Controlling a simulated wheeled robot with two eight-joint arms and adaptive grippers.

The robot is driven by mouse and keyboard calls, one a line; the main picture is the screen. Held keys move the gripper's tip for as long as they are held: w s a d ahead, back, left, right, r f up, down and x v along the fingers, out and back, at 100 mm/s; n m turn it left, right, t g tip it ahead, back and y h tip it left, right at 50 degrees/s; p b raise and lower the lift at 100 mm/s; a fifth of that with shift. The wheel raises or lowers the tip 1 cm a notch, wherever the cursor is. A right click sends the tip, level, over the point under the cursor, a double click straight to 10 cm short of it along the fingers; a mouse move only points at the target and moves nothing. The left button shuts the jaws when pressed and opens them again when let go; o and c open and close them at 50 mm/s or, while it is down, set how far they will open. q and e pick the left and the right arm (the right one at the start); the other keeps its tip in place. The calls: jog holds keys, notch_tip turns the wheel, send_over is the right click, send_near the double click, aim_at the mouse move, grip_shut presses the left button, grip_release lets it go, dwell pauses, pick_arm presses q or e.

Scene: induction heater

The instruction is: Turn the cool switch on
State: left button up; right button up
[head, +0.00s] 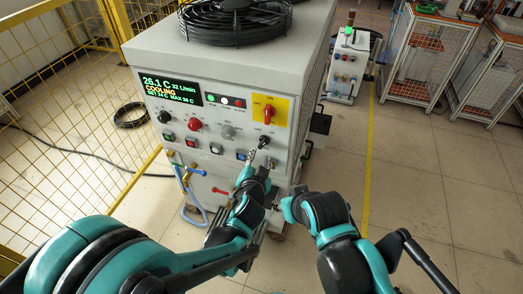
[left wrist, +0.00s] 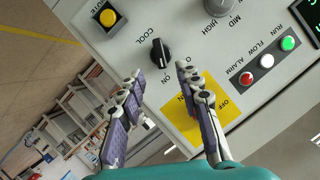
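The cool switch, a black rotary knob (head: 264,141), is on the lower right of the machine's front panel. In the left wrist view the same knob (left wrist: 160,54) sits beside the word COOL, with the picture turned upside down. I cannot tell its exact setting. My left gripper (head: 252,157) is in front of the panel, just below the knob. In the left wrist view its two fingers (left wrist: 159,72) are apart, with the knob beyond the gap between the tips. Nothing is held, and I see no clear contact.
The yellow plate with a red switch (head: 268,110) is close to the left fingers. A red knob (head: 194,125), a grey knob (head: 228,132) and a display reading COOLING (head: 172,90) share the panel.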

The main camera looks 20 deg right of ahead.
pick_arm(q)
jog(key=v, duration=0.3)
jog(key=shift+s+a, duration=0.1)
jog(key=shift+s, duration=0.2)
jog(key=a+r+n+g+y, duration=0.2)
jog(key=a+n+y, duration=0.25)
jog(key=a, duration=1.35)
jog(key=s+a+f+n+g, duration=0.1)
jog(key=s+a+n+g, duration=0.3)
jog(key=s+a, duration=0.9)
jog(key=shift+s+a+n+y, duration=0.2)
jog(key=shift+s+n+y, duration=0.25)
jog(key=shift+s+n, duration=0.7)
